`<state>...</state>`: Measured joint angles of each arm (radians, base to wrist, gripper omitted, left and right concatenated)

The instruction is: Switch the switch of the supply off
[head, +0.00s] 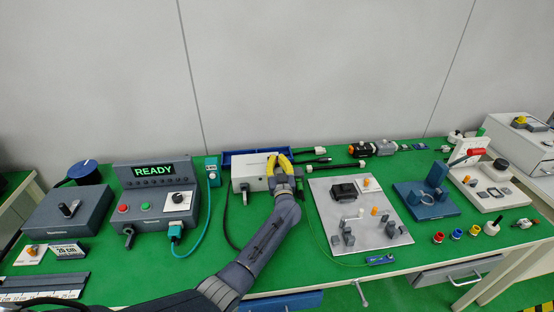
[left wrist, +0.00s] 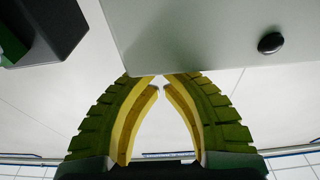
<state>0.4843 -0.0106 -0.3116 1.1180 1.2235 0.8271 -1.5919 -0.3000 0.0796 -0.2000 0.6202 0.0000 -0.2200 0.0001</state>
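A light grey box (head: 250,171), which looks like the supply, stands at the back middle of the green table. A dark part with a cable is on its front left; I cannot make out a switch on it. My left gripper (head: 279,160) has its yellow fingers at the right end of this box. In the left wrist view a pale grey casing (left wrist: 215,30) with a round black knob or foot (left wrist: 271,43) covers the top. The fingertips (left wrist: 161,80) come together at its edge, with nothing visible between them. Contact is unclear. My right gripper is not in view.
A control box (head: 155,200) reading READY is at the left, with a teal cable. A grey board (head: 375,235) with several parts lies right of my arm. A blue tray (head: 235,153) is behind the grey box. A dark block (left wrist: 45,25) fills the wrist view's upper left.

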